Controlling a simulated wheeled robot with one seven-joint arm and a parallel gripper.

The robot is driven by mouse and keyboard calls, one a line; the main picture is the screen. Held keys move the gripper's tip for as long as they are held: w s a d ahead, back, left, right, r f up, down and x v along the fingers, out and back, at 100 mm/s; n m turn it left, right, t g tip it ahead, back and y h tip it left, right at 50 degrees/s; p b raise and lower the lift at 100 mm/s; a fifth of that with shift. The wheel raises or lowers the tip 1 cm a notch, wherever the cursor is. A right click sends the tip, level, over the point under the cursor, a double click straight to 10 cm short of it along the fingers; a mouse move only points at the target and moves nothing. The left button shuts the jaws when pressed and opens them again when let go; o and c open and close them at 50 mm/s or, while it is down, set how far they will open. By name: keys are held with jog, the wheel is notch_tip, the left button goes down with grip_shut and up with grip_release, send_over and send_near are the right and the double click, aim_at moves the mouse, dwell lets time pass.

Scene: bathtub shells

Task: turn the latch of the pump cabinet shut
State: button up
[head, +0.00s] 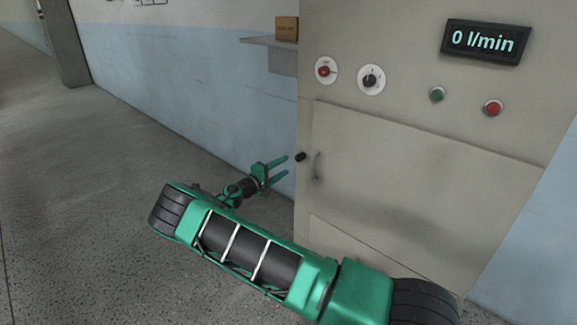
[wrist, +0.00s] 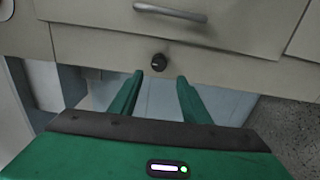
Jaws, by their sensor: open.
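The grey pump cabinet (head: 425,210) has a large front door panel (head: 400,165) that looks closed. Its latch, a small black knob (head: 300,157), sits on the cabinet's left front edge, beside the door handle (head: 317,166). The latch also shows in the wrist view (wrist: 158,62), with the handle (wrist: 170,13) above it. My green gripper (head: 287,165) is open and empty, just left of the latch in the head view. In the wrist view, the latch lies just beyond the fingertips (wrist: 160,75), roughly centred between them. I see no contact. The latch's turn angle is too small to read.
Above the door are a red knob (head: 323,71), a black dial (head: 371,79), a green button (head: 437,94), a red button (head: 493,108) and a display (head: 486,42) reading 0 l/min. A shelf (head: 268,42) holds a brown box (head: 287,28). The floor at left is clear.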

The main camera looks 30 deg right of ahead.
jog(key=shift+v, duration=1)
